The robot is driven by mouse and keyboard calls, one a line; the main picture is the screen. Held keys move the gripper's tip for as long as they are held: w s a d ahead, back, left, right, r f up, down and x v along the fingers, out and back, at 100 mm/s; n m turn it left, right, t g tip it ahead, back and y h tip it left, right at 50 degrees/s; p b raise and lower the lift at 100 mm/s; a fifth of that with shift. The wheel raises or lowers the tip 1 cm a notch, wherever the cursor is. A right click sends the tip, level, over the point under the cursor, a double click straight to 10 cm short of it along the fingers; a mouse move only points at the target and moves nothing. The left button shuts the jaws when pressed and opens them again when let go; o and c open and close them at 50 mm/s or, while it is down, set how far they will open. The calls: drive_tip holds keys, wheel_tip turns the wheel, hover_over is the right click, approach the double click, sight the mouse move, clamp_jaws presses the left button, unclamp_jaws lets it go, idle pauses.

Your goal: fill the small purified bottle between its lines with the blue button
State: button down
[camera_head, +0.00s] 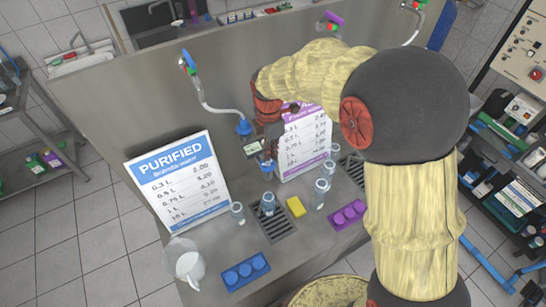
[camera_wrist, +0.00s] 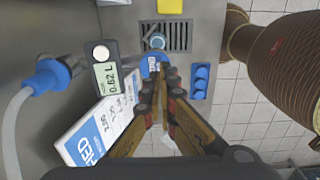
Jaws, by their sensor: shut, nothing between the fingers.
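A small clear bottle (camera_head: 268,205) with a bluish top stands upright on the left drain grate, below a blue nozzle (camera_head: 267,166). In the wrist view the bottle (camera_wrist: 155,41) shows from above on its grate. A blue three-button panel (camera_head: 246,272) sits at the counter's front; in the wrist view it (camera_wrist: 200,80) is right of the fingertips. My gripper (camera_wrist: 162,80) is shut and empty, its tips close to the blue nozzle (camera_wrist: 150,66); contact cannot be told. A display (camera_wrist: 106,68) seems to read 0.62 L. The bottle's lines and water level are too small to see.
The Purified sign (camera_head: 178,177) stands left of the grate. Another bottle (camera_head: 238,213), a yellow sponge (camera_head: 296,207), a purple button panel (camera_head: 348,215) and a clear jug (camera_head: 186,265) stand around. A hose (camera_head: 218,110) runs to the dispenser.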

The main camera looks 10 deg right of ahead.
sight(269, 166)
wheel_tip(269, 166, up, 8)
drive_tip(key=shift+a+r+b, duration=0.15)
drive_tip(key=shift+b, duration=0.3)
drive_tip(key=shift+s, duration=0.1)
idle(1.2)
